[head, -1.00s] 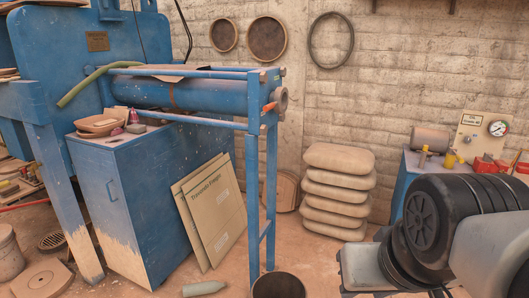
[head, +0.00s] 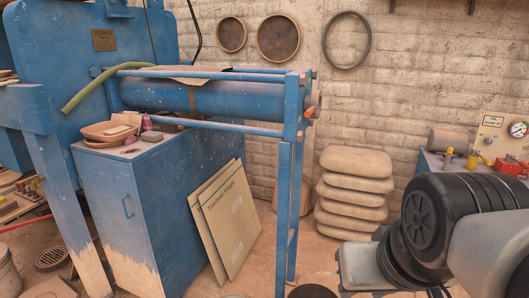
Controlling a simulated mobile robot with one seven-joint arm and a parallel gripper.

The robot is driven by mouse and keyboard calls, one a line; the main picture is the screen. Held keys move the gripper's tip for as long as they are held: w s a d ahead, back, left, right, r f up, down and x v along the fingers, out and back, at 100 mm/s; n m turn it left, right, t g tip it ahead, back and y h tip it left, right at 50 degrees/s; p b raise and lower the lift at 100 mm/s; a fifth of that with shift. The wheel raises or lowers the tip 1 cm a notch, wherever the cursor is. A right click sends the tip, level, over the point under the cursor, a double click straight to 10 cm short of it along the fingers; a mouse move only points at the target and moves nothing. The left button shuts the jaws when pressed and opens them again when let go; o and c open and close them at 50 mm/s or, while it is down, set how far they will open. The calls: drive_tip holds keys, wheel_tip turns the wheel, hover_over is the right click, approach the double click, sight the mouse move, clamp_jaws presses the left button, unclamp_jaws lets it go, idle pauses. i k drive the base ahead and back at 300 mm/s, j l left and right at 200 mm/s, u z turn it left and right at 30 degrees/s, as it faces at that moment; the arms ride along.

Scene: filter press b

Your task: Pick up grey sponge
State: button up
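My arm's dark and grey links fill the lower right, well apart from the cabinet. My gripper is not in view.
A pink bottle (head: 147,122) stands beside the bowl. The blue press frame (head: 290,180) stands right of the cabinet, with its bars passing behind and above the cabinet top. Cardboard sheets (head: 233,225) lean on the cabinet's right side. Stacked sacks (head: 355,190) stand by the wall.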

sight(150, 136)
drive_tip(key=i+j, duration=0.15)
drive_tip(key=j, duration=0.4)
drive_tip(key=i+j+z, duration=0.15)
drive_tip(key=j, duration=0.95)
drive_tip(key=i+j+z, duration=0.15)
drive_tip(key=j, duration=0.4)
drive_tip(key=i+j, duration=0.1)
drive_tip(key=j, duration=0.25)
drive_tip(key=i+j+z, duration=0.1)
drive_tip(key=j, duration=0.3)
drive_tip(key=i+j, duration=0.1)
drive_tip(key=j, duration=0.25)
drive_tip(key=i+j, duration=0.15)
drive_tip(key=j, duration=0.2)
drive_tip(key=i+j+z, duration=0.1)
drive_tip(key=j, duration=0.25)
drive_tip(key=i+j+z, duration=0.1)
drive_tip(key=j, duration=0.3)
